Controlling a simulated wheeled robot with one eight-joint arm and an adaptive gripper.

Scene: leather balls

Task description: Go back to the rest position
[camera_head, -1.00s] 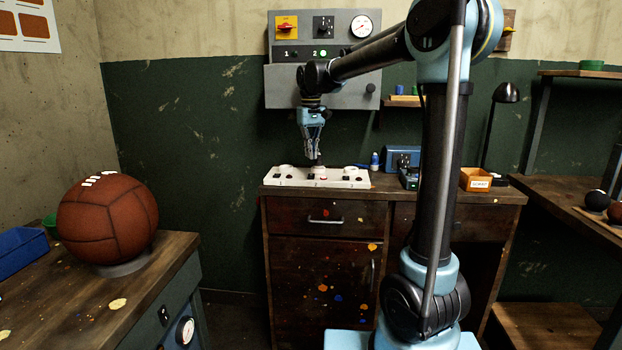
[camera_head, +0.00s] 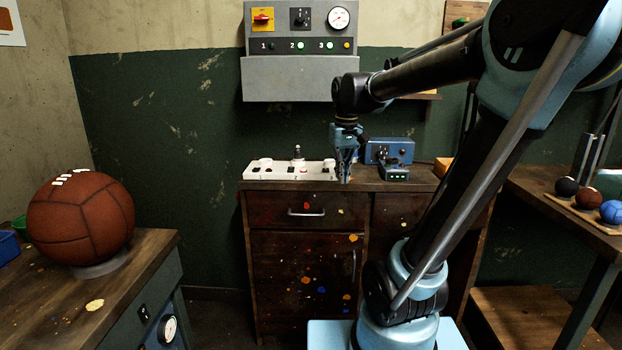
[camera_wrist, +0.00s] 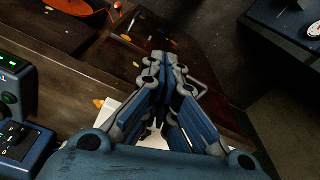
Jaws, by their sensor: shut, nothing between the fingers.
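My gripper (camera_head: 345,178) hangs pointing down at the end of my arm, in front of the right end of the white block (camera_head: 256,172) on the wooden cabinet. In the wrist view the fingers of my gripper (camera_wrist: 165,60) come together at their tips, with nothing between them. A blue box (camera_head: 389,150) with a small device (camera_head: 394,174) in front of it stands to the right of my gripper. The gripper appears apart from the cabinet top, though the exact gap is hard to tell.
A brown leather ball (camera_head: 80,222) sits on a ring on the left bench. A grey panel (camera_head: 298,78) with dial and lights hangs on the wall. Small balls (camera_head: 590,198) lie on a board on the right table. Open floor lies between the left bench and the cabinet.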

